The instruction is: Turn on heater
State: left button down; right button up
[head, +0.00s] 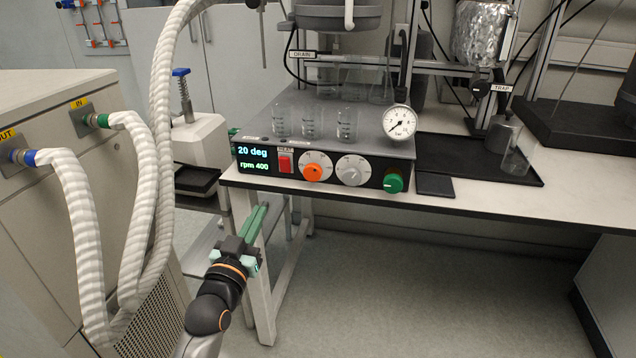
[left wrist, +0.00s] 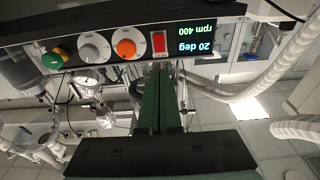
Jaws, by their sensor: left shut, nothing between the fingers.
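The heater (head: 330,150) is a dark box with a front panel at the table's front edge. Its display (head: 252,159) reads 20 deg and rpm 400. Beside the display is a red switch (head: 285,162) under a HEAT label, then an orange knob (head: 313,172), a grey knob (head: 353,170) and a green knob (head: 392,182). My left gripper (head: 262,209), with green fingers, is shut and empty, below and in front of the panel, apart from it. In the left wrist view the panel is upside down, with the red switch (left wrist: 159,42) just beyond the fingertips (left wrist: 157,68). My right gripper is out of view.
Glass beakers (head: 311,123) and a pressure gauge (head: 399,122) are on top of the heater. White hoses (head: 140,190) hang from a cabinet at the left, near my left arm. The floor in front of the table (head: 540,201) is clear.

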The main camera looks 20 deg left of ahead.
pick_arm(q)
jog(key=shift+w+r, duration=0.25)
jog(key=shift+r, duration=0.1)
jog(key=shift+w, duration=0.1)
jog(key=b, duration=0.2)
send_near(284, 161)
jog(key=x, duration=0.4)
jog(key=shift+w+a, duration=0.1)
jog(key=shift+w, duration=0.05)
jog(key=shift+x, duration=1.1)
jog(key=shift+w, duration=0.15)
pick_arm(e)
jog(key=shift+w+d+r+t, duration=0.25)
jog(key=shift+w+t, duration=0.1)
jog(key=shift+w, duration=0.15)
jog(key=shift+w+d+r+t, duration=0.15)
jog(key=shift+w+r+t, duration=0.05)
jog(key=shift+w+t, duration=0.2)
